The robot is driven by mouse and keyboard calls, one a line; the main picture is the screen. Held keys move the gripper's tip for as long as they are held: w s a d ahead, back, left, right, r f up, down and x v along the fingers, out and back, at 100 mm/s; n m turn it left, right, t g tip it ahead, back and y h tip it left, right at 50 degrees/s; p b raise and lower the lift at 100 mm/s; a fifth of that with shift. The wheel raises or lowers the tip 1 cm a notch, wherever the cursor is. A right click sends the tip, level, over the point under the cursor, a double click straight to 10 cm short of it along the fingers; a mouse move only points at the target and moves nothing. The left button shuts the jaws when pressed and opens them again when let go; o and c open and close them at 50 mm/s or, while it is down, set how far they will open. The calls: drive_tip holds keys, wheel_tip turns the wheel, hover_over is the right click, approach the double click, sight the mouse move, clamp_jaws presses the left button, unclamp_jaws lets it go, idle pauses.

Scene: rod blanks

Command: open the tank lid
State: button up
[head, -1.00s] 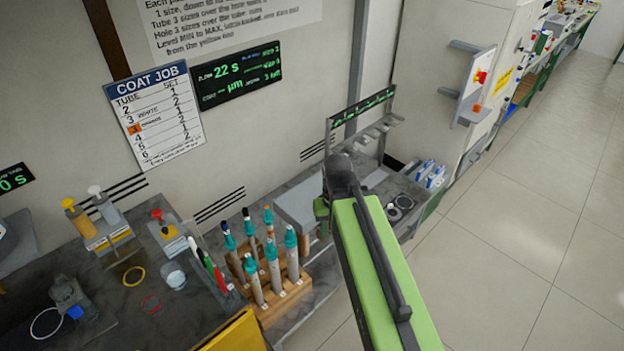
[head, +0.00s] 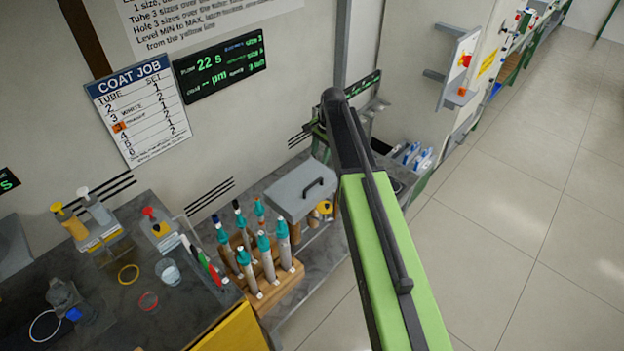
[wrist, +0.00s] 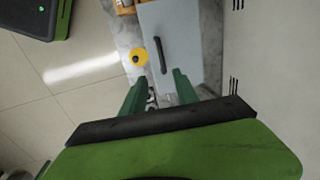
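The tank lid (head: 292,197) is a flat light-grey plate lying flat on the tank, with a black bar handle (head: 313,187) on top. In the wrist view the lid (wrist: 184,45) is a pale panel with the dark handle (wrist: 160,55) across its middle-left part. My gripper (wrist: 160,88) shows two green fingers spread apart with nothing between them. In the picture its fingertips sit just below the handle's near end; the gap in depth is hard to tell. In the head view my arm hides the fingers.
A yellow round knob (head: 325,207) stands at the tank's side. A wooden rack (head: 265,285) with several teal-capped rods stands in front of the tank. A wall with a display (head: 220,68) is behind. Open floor (head: 540,200) lies to the right.

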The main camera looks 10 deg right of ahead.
sight(312, 184)
drive_tip(key=w+f+b, duration=0.1)
drive_tip(key=f+b, duration=0.4)
drive_tip(key=w+a+f+b, duration=0.1)
drive_tip(key=f+b, duration=0.5)
drive_tip(key=w+a+f+b, duration=0.1)
drive_tip(key=f+b, duration=0.5)
drive_tip(key=shift+f, duration=0.1)
drive_tip(key=shift+c, duration=0.4)
drive_tip(key=c, duration=0.7)
clamp_jaws()
